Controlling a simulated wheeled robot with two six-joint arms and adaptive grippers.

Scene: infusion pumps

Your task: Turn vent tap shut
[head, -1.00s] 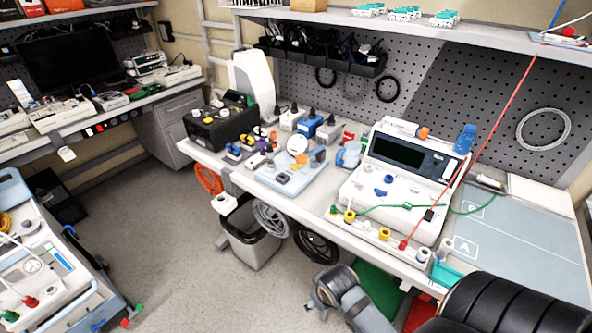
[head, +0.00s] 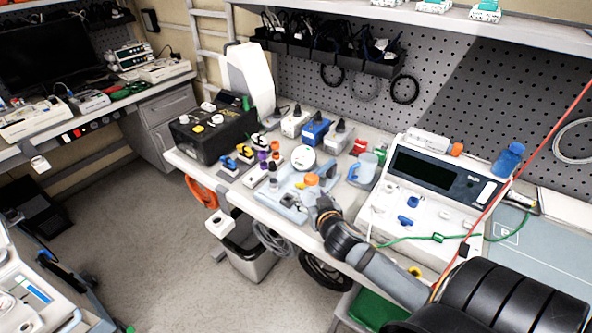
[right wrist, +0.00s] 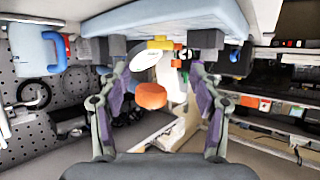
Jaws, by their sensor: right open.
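An orange knob (head: 311,179), which looks like the vent tap, stands on a light-blue stand (head: 287,212) near the bench's front edge, by a white round gauge (head: 302,158). My right gripper (head: 317,200) is at the stand's front right, close to the knob. In the right wrist view the stand (right wrist: 180,16) appears at the top and the orange knob (right wrist: 151,95) appears between the spread fingers (right wrist: 158,82). The fingers are open, with a gap to the knob on both sides. Whether the knob lies fully between the fingertips in depth is unclear. My left gripper is not in view.
A light-blue jug (head: 364,170) stands just right of the stand, and a white pump unit (head: 425,190) stands further right. Small coloured fittings (head: 262,155) and a black case (head: 212,130) crowd the left. A red line (head: 530,170) and green tubing (head: 410,238) run at the right.

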